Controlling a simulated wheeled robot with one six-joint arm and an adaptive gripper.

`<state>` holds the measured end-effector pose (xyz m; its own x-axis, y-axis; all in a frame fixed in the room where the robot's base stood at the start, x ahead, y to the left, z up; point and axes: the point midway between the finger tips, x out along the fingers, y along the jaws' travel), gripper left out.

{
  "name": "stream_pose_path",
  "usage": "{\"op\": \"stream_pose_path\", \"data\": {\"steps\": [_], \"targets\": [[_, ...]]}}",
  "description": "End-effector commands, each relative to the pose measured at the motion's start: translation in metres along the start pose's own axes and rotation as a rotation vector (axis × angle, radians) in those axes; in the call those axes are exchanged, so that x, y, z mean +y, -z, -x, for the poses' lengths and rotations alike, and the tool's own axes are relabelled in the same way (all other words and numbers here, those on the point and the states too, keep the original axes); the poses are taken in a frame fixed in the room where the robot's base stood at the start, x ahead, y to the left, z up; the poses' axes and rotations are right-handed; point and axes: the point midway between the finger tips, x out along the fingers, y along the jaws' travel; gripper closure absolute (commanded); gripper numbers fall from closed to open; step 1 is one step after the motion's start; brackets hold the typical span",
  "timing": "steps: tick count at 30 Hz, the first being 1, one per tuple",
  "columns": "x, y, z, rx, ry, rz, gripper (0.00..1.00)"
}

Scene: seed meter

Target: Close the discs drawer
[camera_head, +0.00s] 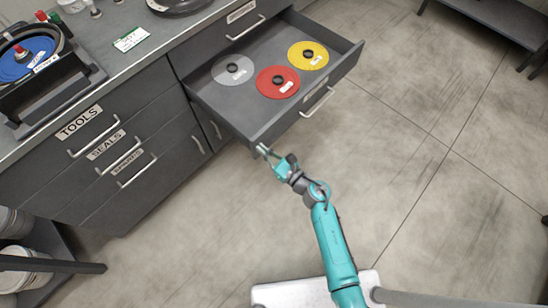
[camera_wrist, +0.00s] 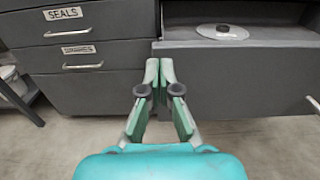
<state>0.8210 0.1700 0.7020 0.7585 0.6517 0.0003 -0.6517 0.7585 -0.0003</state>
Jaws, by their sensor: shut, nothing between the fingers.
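The discs drawer (camera_head: 265,128) is pulled far out of the grey cabinet in the head view. It holds a grey disc (camera_head: 232,69), a red disc (camera_head: 278,82) and a yellow disc (camera_head: 308,56), each with a dark hub. Its bar handle (camera_head: 317,102) is on the front face. My gripper (camera_head: 262,151) is shut and empty at the left end of the drawer front. In the wrist view my gripper (camera_wrist: 161,67) points at the left part of the drawer front (camera_wrist: 230,82); whether it touches cannot be told. The grey disc (camera_wrist: 222,32) shows behind that front.
Left of the open drawer are shut drawers labelled TOOLS (camera_head: 79,123) and SEALS (camera_head: 106,145), plus a third below. The counter (camera_head: 125,62) carries a machine with a blue disc (camera_head: 25,60). Open floor (camera_head: 430,150) lies to the right.

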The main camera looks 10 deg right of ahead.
Motion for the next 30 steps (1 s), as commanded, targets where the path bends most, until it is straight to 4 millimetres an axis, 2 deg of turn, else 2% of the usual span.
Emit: {"op": "stream_pose_path", "data": {"steps": [6,21,26,30], "targets": [[0.0,0.0,-0.013,0.0,0.0,0.0,1.0],[0.0,0.0,-0.019,0.0,-0.001,0.0,1.0],[0.0,-0.001,-0.037,-0.001,-0.002,0.0,1.0],[0.001,-0.001,-0.065,-0.001,-0.003,0.001,1.0]]}}
